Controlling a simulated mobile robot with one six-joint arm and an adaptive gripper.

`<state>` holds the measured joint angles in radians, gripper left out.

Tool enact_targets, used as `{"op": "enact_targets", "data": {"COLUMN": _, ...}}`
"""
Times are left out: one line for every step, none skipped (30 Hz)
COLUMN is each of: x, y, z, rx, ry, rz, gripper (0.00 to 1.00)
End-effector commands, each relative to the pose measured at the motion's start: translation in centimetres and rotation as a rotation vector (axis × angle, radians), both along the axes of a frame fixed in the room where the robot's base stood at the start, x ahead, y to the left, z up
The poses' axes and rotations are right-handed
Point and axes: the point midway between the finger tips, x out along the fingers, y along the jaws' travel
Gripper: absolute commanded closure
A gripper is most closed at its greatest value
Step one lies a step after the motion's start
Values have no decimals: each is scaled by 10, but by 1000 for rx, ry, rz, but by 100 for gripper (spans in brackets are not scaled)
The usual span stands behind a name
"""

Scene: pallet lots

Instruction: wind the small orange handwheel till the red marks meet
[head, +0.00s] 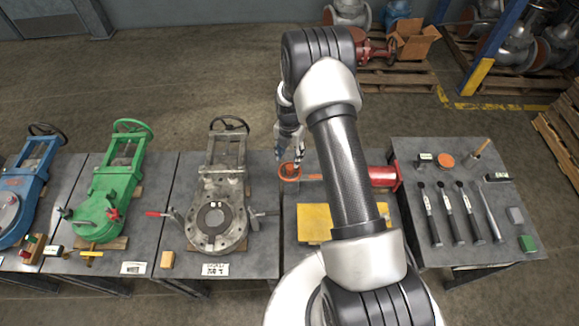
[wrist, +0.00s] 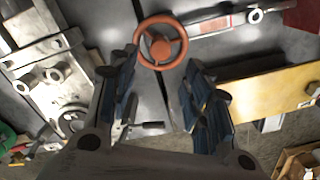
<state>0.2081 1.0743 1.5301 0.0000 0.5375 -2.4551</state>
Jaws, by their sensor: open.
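The small orange handwheel (head: 289,178) is on the bench in the middle, partly behind my arm. In the wrist view the handwheel (wrist: 160,47) shows whole, with a rim, spokes and a hub, at the top centre. My gripper (head: 291,158) is above and close to the wheel. In the wrist view my gripper (wrist: 162,75) is open, its two fingers apart, with the wheel beyond the gap between the tips. I see nothing between the fingers. A pale bar with a reddish strip (wrist: 225,22) runs right from near the wheel. I cannot make out the red marks.
A grey valve (head: 213,215) stands left of the wheel, with green (head: 110,195) and blue (head: 25,190) valves further left. A yellow block (head: 314,222) lies in front of the wheel, and a red cylinder (head: 384,176) is right. A tool table (head: 470,250) stands at far right.

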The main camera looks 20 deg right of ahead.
Motion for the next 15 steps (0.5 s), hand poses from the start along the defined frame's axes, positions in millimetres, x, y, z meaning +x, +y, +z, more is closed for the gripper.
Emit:
{"op": "enact_targets", "data": {"x": -1, "y": 0, "z": -14, "rx": 0, "ry": 3, "rz": 0, "gripper": 55}}
{"op": "enact_targets", "data": {"x": -1, "y": 0, "z": -20, "rx": 0, "ry": 3, "rz": 0, "gripper": 55}}
{"op": "enact_targets", "data": {"x": -1, "y": 0, "z": -28, "rx": 1, "ry": 2, "rz": 0, "gripper": 55}}
{"op": "enact_targets", "data": {"x": -1, "y": 0, "z": -33, "rx": 0, "ry": 3, "rz": 0, "gripper": 55}}
{"op": "enact_targets", "data": {"x": -1, "y": 0, "z": -38, "rx": 0, "ry": 3, "rz": 0, "gripper": 55}}
{"op": "enact_targets", "data": {"x": -1, "y": 0, "z": -44, "rx": 0, "ry": 1, "rz": 0, "gripper": 55}}
{"op": "enact_targets", "data": {"x": 0, "y": 0, "z": -49, "rx": 1, "ry": 1, "rz": -1, "gripper": 55}}
{"op": "enact_targets", "data": {"x": 0, "y": 0, "z": -52, "rx": 0, "ry": 0, "rz": -1, "gripper": 55}}
{"op": "enact_targets", "data": {"x": 0, "y": 0, "z": -56, "rx": 0, "ry": 0, "rz": -1, "gripper": 55}}
{"op": "enact_targets", "data": {"x": 0, "y": 0, "z": -59, "rx": 0, "ry": 0, "rz": -1, "gripper": 55}}
{"op": "enact_targets", "data": {"x": 0, "y": 0, "z": -62, "rx": 0, "ry": 1, "rz": -1, "gripper": 55}}
{"op": "enact_targets", "data": {"x": 0, "y": 0, "z": -64, "rx": 0, "ry": 1, "rz": -1, "gripper": 55}}
{"op": "enact_targets", "data": {"x": 0, "y": 0, "z": -65, "rx": 0, "ry": 0, "rz": -1, "gripper": 55}}
{"op": "enact_targets", "data": {"x": 0, "y": 0, "z": -66, "rx": 0, "ry": 0, "rz": -1, "gripper": 55}}
{"op": "enact_targets", "data": {"x": 0, "y": 0, "z": -67, "rx": 0, "ry": 0, "rz": -1, "gripper": 55}}
